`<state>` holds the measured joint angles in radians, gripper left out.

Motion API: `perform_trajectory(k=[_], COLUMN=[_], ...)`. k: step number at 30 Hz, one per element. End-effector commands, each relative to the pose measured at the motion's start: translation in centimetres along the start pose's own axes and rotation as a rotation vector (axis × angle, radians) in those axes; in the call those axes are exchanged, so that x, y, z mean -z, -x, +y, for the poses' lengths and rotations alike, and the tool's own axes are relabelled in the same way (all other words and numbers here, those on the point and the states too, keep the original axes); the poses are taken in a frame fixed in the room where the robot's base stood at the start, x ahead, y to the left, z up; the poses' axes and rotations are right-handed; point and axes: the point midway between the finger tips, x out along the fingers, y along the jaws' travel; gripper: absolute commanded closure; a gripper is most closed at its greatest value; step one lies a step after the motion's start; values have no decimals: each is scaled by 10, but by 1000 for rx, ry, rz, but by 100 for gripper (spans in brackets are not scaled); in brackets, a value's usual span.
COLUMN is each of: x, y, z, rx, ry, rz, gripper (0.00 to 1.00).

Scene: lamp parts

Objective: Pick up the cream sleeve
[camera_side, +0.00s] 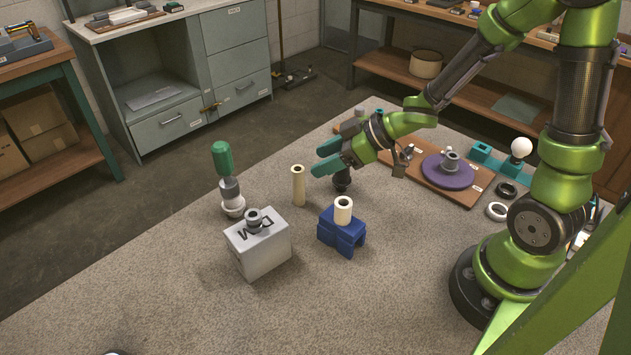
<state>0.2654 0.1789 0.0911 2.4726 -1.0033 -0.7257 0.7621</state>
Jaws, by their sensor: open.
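A tall, slim cream sleeve (298,186) stands upright on the grey mat (180,300), left of my gripper. A shorter, wider cream sleeve (343,211) stands upright on a blue block (341,233), with a hole showing in its top. My gripper (319,159) has teal fingers pointing left. It is open and empty, with its tips near the top of the tall sleeve and apparently apart from it. How far in depth the tips are from that sleeve is hard to tell.
A dark part (342,181) stands below my gripper. A grey box (258,243) bears a grey ring-like part. A green-handled piece (223,165) stands behind it. A wooden board (462,195) with a purple disc (448,172) lies right. The mat's front is mostly clear.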

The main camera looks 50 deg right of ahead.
Motion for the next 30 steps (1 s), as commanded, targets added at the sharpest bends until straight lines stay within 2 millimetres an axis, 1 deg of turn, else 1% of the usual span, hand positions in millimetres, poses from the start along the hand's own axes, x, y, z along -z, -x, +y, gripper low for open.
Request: perform_trajectory(k=[1, 4, 6, 13, 18, 21, 24, 30], x=[-1, -1, -1, -1, -2, -1, -1, -1], y=[-11, -27, -35, -50, -76, -88, -94, -95], z=[-1, -1, -1, -1, -4, -3, -3, -3], rx=[5, 3, 2, 1, 2, 0, -1, -2], ry=[-1, -1, -1, 0, 0, 1, 0, 0], rz=[-4, -4, -3, -3, -4, -3, -2, -1], gripper=[44, 44, 44, 44, 44, 44, 44, 44])
